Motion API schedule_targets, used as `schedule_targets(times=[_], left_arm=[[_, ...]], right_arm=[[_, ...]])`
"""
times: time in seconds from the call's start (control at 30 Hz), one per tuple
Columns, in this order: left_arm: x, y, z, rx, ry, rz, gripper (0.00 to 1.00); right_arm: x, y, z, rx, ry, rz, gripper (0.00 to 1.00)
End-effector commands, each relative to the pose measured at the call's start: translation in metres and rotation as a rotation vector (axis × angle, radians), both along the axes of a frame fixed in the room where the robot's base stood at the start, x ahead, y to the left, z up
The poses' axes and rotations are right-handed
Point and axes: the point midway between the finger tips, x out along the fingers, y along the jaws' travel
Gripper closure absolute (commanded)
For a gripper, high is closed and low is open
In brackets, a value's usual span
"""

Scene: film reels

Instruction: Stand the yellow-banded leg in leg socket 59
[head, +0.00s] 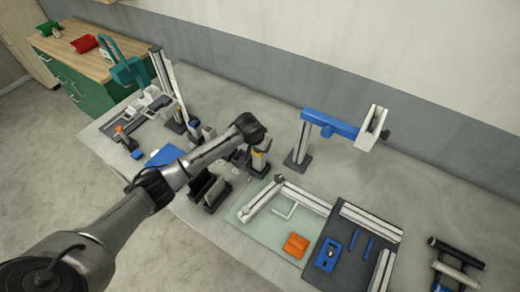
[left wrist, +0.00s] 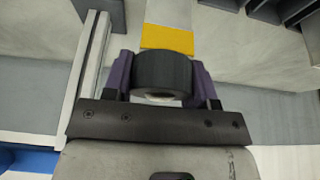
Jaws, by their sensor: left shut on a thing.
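My left gripper (head: 256,150) reaches in from the left in the head view and is shut on the yellow-banded leg (head: 261,145). In the left wrist view its purple fingers (left wrist: 162,80) press on both sides of the leg's round dark end (left wrist: 164,70). The yellow band (left wrist: 167,38) and a pale shaft show beyond that end. In the head view the leg looks about upright, close to a dark block (head: 258,171). I cannot tell whether it touches or sits in the block. No socket number is readable. My right gripper is not in view.
A blue-armed stand (head: 330,124) rises right of the leg. Dark slotted blocks (head: 209,191) stand in front. A pale mat (head: 250,211) with an orange piece (head: 296,245) and a dark mat (head: 338,273) lie at right. The back right of the table is clear.

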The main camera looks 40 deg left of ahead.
Motion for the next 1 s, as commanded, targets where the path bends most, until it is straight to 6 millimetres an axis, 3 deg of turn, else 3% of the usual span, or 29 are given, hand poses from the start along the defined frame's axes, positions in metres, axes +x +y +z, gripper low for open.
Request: schedule_targets(times=[0.2,0.6,0.63,0.87,1.0], left_arm=[[0.000,0.000,-0.025,0.000,0.001,0.000,0.95],[0.000,0.000,-0.028,0.000,-0.001,0.000,0.95],[0.000,0.000,-0.029,0.000,0.001,-0.001,0.45],[0.000,0.000,-0.029,0.000,0.001,0.000,0.23],[0.000,0.000,-0.029,0.000,0.001,0.000,0.22]], right_arm=[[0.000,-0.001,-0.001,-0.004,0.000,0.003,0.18],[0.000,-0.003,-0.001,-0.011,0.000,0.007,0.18],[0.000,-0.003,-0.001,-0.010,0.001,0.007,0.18],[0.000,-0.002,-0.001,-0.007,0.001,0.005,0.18],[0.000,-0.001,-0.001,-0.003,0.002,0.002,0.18]])
